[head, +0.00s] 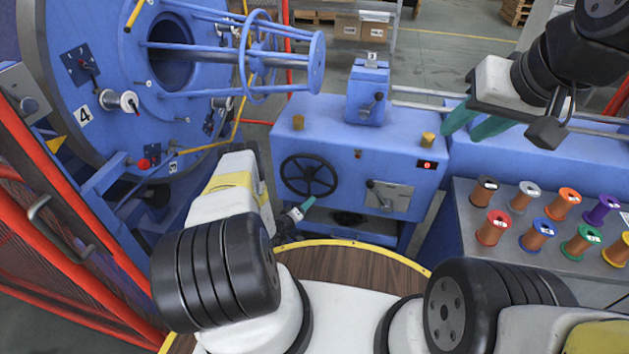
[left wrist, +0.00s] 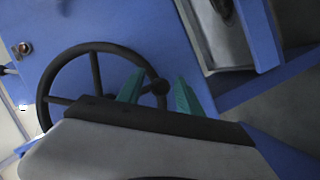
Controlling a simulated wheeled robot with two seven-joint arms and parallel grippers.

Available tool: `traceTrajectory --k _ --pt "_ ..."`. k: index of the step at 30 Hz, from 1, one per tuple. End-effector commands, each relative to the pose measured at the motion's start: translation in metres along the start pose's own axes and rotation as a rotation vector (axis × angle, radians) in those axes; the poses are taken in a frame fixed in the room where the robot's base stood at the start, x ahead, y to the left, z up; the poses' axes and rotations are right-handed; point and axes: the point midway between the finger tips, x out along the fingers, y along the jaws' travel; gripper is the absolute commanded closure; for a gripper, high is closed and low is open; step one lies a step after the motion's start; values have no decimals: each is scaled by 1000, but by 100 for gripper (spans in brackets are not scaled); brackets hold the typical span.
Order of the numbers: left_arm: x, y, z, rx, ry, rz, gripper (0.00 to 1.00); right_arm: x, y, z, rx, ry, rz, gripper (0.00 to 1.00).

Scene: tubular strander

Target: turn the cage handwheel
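The cage handwheel is a black spoked wheel (head: 309,177) on the front of the blue machine cabinet. It also shows in the left wrist view, with a dark knob (left wrist: 160,87) on its rim. My left gripper (head: 301,208) is just below the wheel's lower rim in the head view. In the left wrist view its two teal fingers (left wrist: 158,76) are apart, with the knob between them in the picture; I cannot tell whether they touch it. My right gripper (head: 460,132) is open and empty, high up before the cabinet's right side.
The blue cage (head: 316,62) with its round plate stands at the upper left. A lever panel (head: 390,197) is right of the wheel. Several colored spools (head: 542,233) stand on a grey table (head: 463,240) at the right. A red mesh guard (head: 60,265) borders the left.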

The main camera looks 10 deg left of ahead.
Motion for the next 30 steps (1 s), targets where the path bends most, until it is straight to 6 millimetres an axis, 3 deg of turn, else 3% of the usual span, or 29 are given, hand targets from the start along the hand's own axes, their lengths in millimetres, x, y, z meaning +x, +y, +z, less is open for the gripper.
traceTrajectory --k 1,6,7,30 --pt "0 0 0 0 0 0 65 0 0 0 0 0 0 64" --pt "0 0 0 0 0 0 99 0 0 0 0 0 0 64" --pt "0 0 0 0 0 0 100 0 0 0 0 0 0 64" --pt "0 0 0 0 -1 0 100 0 0 0 0 0 0 64"
